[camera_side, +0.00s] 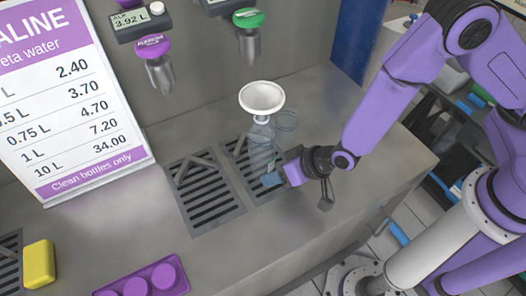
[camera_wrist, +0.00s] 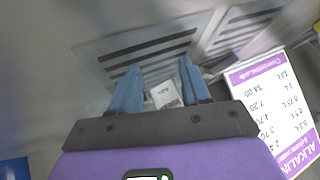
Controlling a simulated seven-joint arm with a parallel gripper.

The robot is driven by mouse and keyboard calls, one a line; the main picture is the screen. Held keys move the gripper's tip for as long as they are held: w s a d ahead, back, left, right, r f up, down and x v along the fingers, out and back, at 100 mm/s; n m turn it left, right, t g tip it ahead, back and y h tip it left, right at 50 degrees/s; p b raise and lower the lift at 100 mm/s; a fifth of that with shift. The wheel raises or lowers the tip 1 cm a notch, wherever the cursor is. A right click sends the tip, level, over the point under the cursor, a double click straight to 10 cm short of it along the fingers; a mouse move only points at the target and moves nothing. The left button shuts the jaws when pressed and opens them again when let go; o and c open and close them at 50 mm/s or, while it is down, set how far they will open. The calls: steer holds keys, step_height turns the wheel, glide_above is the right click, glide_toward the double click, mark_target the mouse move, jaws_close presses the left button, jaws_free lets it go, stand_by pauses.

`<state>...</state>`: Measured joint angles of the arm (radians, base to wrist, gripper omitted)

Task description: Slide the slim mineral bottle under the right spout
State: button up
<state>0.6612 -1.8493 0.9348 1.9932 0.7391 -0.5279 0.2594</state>
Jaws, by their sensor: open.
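A slim clear bottle (camera_side: 261,143) stands upright at the right drain grate in the side view, with a white funnel (camera_side: 262,96) at its top. The right spout (camera_side: 249,45), with a green collar, hangs on the back wall above and behind it. My gripper (camera_side: 271,179) is low at the bottle's front right side, its blue fingertips close to the bottle's lower part. In the wrist view my gripper (camera_wrist: 160,76) has its two blue fingers apart, with the bottle's white label (camera_wrist: 166,95) between them. Whether the fingers touch the bottle cannot be told.
A faint clear round-rimmed object (camera_side: 287,121) is just right of the bottle. The left spout (camera_side: 159,73) has a purple collar above the left grate (camera_side: 204,200). A price sign (camera_side: 75,105), yellow block (camera_side: 39,263) and purple tray (camera_side: 148,283) are at left. Front-right counter is clear.

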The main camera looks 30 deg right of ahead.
steer(key=shift+w+a, duration=0.1)
steer(key=shift+w, duration=2.6)
steer(key=shift+w+r, duration=0.15)
steer(key=shift+w, duration=0.8)
steer(key=shift+w+d, duration=0.2)
steer(key=shift+w, duration=0.5)
steer(key=shift+s, duration=0.1)
steer(key=shift+s+a, duration=0.2)
steer(key=shift+s, duration=1.35)
steer(key=shift+s+d, duration=0.15)
steer(key=shift+s, duration=3.35)
